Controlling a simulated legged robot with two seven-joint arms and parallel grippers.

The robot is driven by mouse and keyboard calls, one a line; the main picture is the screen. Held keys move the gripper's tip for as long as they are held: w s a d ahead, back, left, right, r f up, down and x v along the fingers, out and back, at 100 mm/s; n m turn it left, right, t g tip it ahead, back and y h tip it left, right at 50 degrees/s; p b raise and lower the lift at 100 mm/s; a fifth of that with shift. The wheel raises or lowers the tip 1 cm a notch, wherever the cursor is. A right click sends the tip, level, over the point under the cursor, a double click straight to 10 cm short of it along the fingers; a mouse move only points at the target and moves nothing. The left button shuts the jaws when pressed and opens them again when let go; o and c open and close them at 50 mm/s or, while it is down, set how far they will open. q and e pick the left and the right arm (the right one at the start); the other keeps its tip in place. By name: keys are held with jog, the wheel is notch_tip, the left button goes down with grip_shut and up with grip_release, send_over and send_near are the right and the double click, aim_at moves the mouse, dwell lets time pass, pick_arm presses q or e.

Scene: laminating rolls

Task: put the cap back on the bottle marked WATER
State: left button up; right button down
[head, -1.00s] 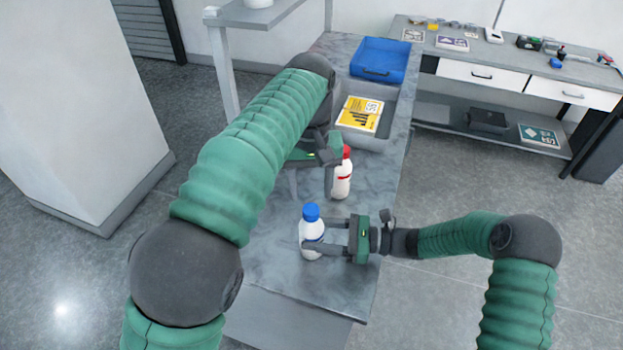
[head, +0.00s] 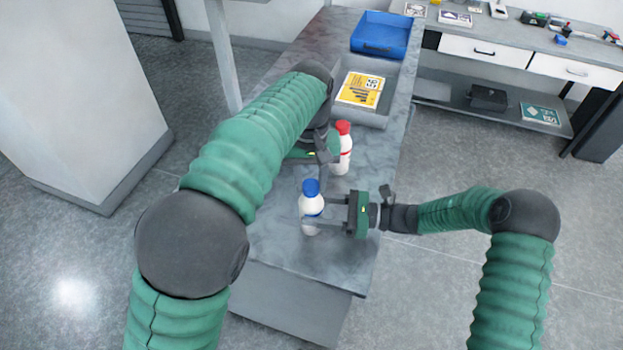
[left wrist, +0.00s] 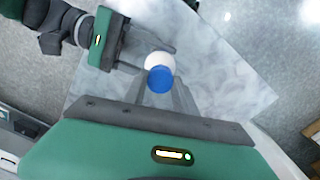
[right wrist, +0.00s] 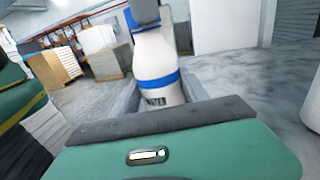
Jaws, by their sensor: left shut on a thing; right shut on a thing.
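The white bottle with a blue band (right wrist: 158,62) stands upright; its small dark lettering seems to read WATER, partly hidden. In the head view the bottle (head: 310,207) is near the bench's front end. My right gripper (head: 308,212) is shut around its body from the right. The blue cap (head: 311,187) is at the bottle's top; whether it is fully seated I cannot tell. My left gripper (left wrist: 158,84) is shut on the blue cap (left wrist: 160,79) from above. In the right wrist view a grey finger hides the cap.
A second white bottle with a red cap (head: 343,128) stands just behind my left gripper. A grey tray (head: 372,118) with a yellow card and a blue bin (head: 380,35) are farther back on the bench (head: 285,250). The bench's front corner is clear.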

pick_arm(q)
jog(key=shift+d, duration=0.1)
grip_shut()
jog(key=o, duration=1.1)
grip_release()
jog(key=shift+r, duration=0.1)
pick_arm(e)
jog(key=shift+c, duration=2.4)
grip_release()
pick_arm(q)
notch_tip(320, 180, up, 12)
jog(key=shift+w+f, duration=0.1)
jog(key=shift+f, duration=0.05)
pick_arm(e)
jog(key=shift+d, duration=0.1)
